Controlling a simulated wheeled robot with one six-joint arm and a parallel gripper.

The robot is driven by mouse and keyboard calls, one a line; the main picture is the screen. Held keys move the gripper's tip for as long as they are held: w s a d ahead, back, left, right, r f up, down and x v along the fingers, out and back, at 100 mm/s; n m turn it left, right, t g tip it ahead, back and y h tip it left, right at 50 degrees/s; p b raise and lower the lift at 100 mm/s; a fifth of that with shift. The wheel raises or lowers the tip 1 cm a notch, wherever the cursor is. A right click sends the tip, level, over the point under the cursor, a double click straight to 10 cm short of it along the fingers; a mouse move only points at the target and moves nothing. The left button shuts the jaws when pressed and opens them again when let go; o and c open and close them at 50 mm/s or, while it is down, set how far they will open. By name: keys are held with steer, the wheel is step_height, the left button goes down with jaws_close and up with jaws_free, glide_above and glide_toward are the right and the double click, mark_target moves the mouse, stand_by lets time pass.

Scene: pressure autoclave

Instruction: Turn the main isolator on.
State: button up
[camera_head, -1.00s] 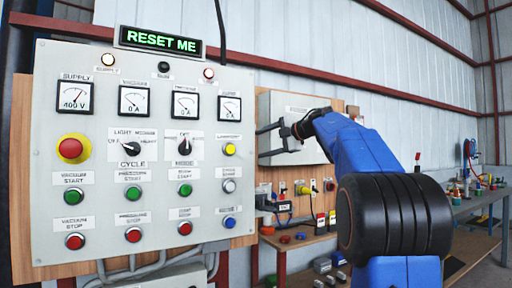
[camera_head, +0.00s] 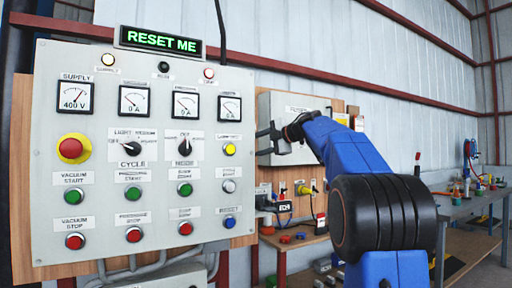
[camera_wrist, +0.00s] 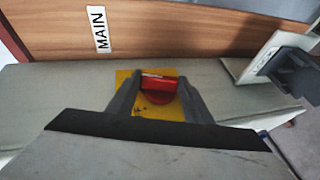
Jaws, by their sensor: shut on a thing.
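The main isolator is a red rotary handle (camera_wrist: 158,88) on a yellow plate (camera_wrist: 130,92), set on a grey surface in the wrist view. A white "MAIN" label (camera_wrist: 98,29) is on the wooden board beyond it. My gripper (camera_wrist: 156,92) has its two fingers on either side of the red handle and is shut on it. In the head view my gripper (camera_head: 264,142) is at the left part of the grey box (camera_head: 284,104). The isolator itself cannot be made out in the head view.
The control panel (camera_head: 145,150) with dials, knobs and buttons stands just left of my gripper. Its display (camera_head: 160,41) reads "RESET ME". Below the box are plugs and a wooden shelf (camera_head: 300,238). A grey fitting (camera_wrist: 270,57) is at the right in the wrist view.

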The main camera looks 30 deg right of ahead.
steer(key=shift+g, duration=0.4)
steer(key=shift+w+r+m+g+h, duration=0.2)
steer(key=shift+m+g, duration=0.1)
steer(key=shift+g, duration=0.4)
steer(key=shift+w+r+m+g+h, duration=0.1)
steer(key=shift+m+g+h, duration=0.15)
steer(key=shift+g, duration=0.45)
steer(key=shift+m+g, duration=0.35)
steer(key=shift+g, duration=0.75)
steer(key=o, duration=1.1)
steer(key=shift+c, duration=0.2)
steer(key=shift+r, duration=0.1)
steer(key=shift+s+r, duration=0.1)
